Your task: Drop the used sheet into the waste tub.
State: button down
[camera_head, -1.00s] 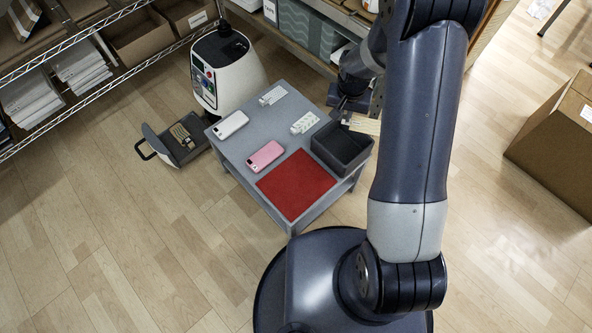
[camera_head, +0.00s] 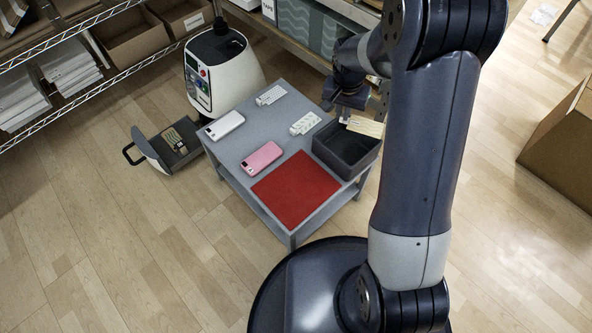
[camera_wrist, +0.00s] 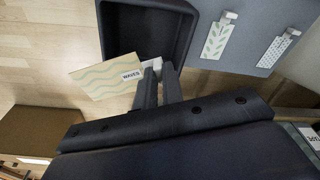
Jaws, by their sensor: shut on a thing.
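The used sheet (camera_head: 365,126) is a pale cream piece. In the wrist view it shows green wavy stripes and a label reading WAVES (camera_wrist: 104,78). My gripper (camera_head: 346,115) is shut on one end of it, with a white piece between the fingertips (camera_wrist: 157,70). The waste tub (camera_head: 330,155) is a dark grey, open box at the table's right corner. In the head view the sheet overlaps the tub's back right rim. In the wrist view it sticks out left of the tub wall (camera_wrist: 103,40). Its exact height above the rim is unclear.
The grey table (camera_head: 228,150) also holds a red mat (camera_head: 296,187), a pink phone (camera_head: 261,157), a white phone (camera_head: 225,125) and two patterned strips (camera_head: 305,123). A white press (camera_head: 222,72) with an open drawer (camera_head: 160,155) stands behind left. A shelf runs along the back.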

notch_tip(320, 180, down, 4)
jog(key=shift+r+b, duration=0.25)
jog(key=shift+b, duration=0.75)
jog(key=c, duration=1.5)
grip_release()
jog(key=shift+o, duration=0.2)
notch_tip(320, 180, up, 11)
jog(key=s+p, duration=0.1)
jog(key=p, duration=0.3)
jog(key=shift+a, duration=0.2)
jog(key=shift+s+f, duration=0.1)
jog(key=shift+f, duration=0.05)
